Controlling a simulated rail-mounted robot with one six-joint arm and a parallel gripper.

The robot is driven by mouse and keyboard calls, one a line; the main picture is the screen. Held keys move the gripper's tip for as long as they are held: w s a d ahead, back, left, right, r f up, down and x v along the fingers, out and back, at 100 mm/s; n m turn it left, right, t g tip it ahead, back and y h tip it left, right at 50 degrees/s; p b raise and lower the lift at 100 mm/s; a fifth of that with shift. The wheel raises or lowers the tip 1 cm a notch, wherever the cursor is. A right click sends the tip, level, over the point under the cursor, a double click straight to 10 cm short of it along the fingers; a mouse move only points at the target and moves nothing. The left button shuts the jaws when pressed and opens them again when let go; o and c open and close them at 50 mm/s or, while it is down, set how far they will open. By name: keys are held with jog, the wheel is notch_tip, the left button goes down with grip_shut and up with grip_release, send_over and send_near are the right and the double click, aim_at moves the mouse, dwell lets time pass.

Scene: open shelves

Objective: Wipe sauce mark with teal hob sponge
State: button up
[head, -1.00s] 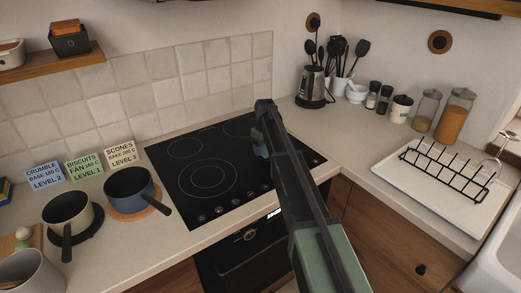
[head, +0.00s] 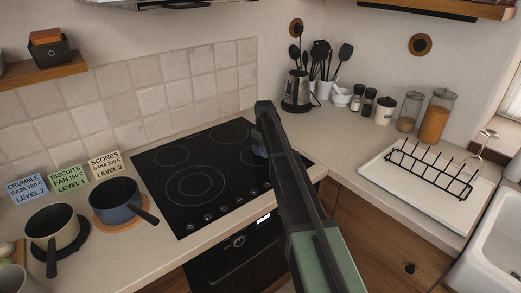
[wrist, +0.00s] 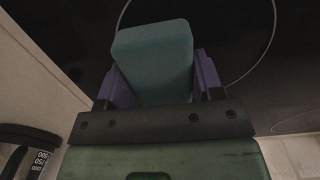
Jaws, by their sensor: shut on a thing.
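My gripper (wrist: 158,85) is shut on the teal hob sponge (wrist: 153,55), which sticks out between its purple fingers in the wrist view. In the head view my gripper (head: 259,142) is over the right part of the black hob (head: 180,160), and my arm hides most of it and the sponge. The wrist view shows the dark glass and a ring line under the sponge. I cannot tell whether the sponge touches the glass. No sauce mark can be made out on the visible hob.
A blue pan (head: 114,198) and a cream pan (head: 52,228) stand left of the hob, with recipe cards behind. A kettle (head: 297,92), utensils and jars line the back right. A black rack (head: 430,168) stands on a white tray (head: 376,182). The counter right of the hob is clear.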

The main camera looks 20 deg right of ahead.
aim_at(247, 160)
jog(key=shift+w+d, duration=0.2)
jog(key=shift+d, duration=0.3)
jog(key=shift+w+d, duration=0.15)
jog(key=shift+d, duration=0.35)
jog(key=shift+r, duration=0.1)
jog(key=shift+s+a, duration=0.3)
jog(key=shift+a, duration=0.55)
jog(key=shift+s+a, duration=0.3)
jog(key=shift+a, duration=0.5)
jog(key=shift+s+a, duration=0.35)
jog(key=shift+a, duration=0.5)
jog(key=shift+s+a, duration=0.35)
jog(key=shift+a, duration=0.45)
jog(key=shift+s+a, duration=0.3)
jog(key=shift+a, duration=0.6)
jog(key=shift+s+a, duration=0.3)
jog(key=shift+a, duration=0.55)
notch_tip(247, 160, up, 6)
jog(key=p, duration=0.6)
jog(key=shift+d, duration=0.1)
